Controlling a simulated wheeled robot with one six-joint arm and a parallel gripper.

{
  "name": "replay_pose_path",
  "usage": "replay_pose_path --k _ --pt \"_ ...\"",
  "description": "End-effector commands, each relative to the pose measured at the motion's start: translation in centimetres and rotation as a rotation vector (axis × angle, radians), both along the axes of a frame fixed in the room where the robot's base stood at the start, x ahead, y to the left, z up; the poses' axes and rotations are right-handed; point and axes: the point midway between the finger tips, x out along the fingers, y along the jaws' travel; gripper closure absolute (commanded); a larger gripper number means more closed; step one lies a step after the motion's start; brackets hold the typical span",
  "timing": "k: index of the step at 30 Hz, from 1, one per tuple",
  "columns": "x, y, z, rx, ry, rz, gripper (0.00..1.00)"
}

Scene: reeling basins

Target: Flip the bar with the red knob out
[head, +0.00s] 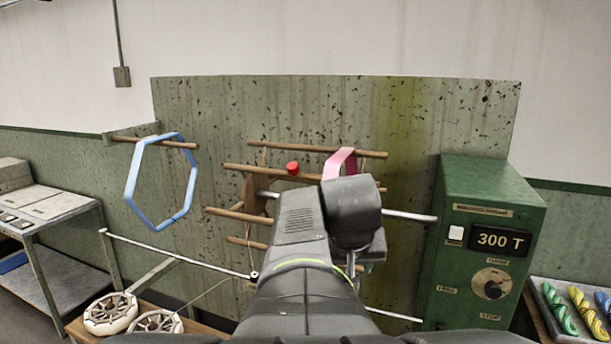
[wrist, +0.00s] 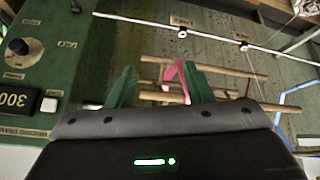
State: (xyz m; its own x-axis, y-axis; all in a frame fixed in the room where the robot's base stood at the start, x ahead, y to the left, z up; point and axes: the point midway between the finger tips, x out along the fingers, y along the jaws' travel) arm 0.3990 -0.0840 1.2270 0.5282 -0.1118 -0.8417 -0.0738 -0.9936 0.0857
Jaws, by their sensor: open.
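The wooden bar with the red knob (head: 250,170) is one of several bars of a reel in front of the green panel. I cannot make out the knob in the wrist view. A pink loop (head: 341,158) hangs around the reel's bars at the right; it also shows in the wrist view (wrist: 173,76). My gripper (wrist: 160,78) is open, its green fingers apart, with the pink loop and bars beyond them. In the head view my arm hides the gripper and part of the reel.
A blue hexagonal loop (head: 131,180) hangs on a wooden peg at the left. A green control box (head: 480,260) reading 300 T stands close at the right. Pale rods cross beside the reel. White spools (head: 110,314) sit low left; a skein tray (head: 575,315) is low right.

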Motion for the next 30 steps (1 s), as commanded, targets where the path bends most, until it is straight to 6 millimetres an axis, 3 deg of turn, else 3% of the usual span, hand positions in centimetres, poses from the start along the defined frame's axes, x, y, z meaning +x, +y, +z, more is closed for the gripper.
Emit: replay_pose_path --k 1,6,7,12,19,25,30 --pt "0.1 -0.1 -0.2 -0.016 0.003 0.009 0.64" --pt "1.2 -1.3 -0.8 -0.169 0.028 0.085 0.97" --pt "1.5 -1.5 -0.9 -0.212 0.034 0.107 1.0" --pt "3.8 -3.0 -0.9 -0.495 0.084 0.251 1.0" --pt "7.4 -3.5 0.1 -0.883 0.161 0.448 1.0" --pt "10.8 -2.3 1.3 -1.223 0.236 0.61 1.0" --pt "13.7 0.0 2.1 -1.514 0.305 0.737 1.0"
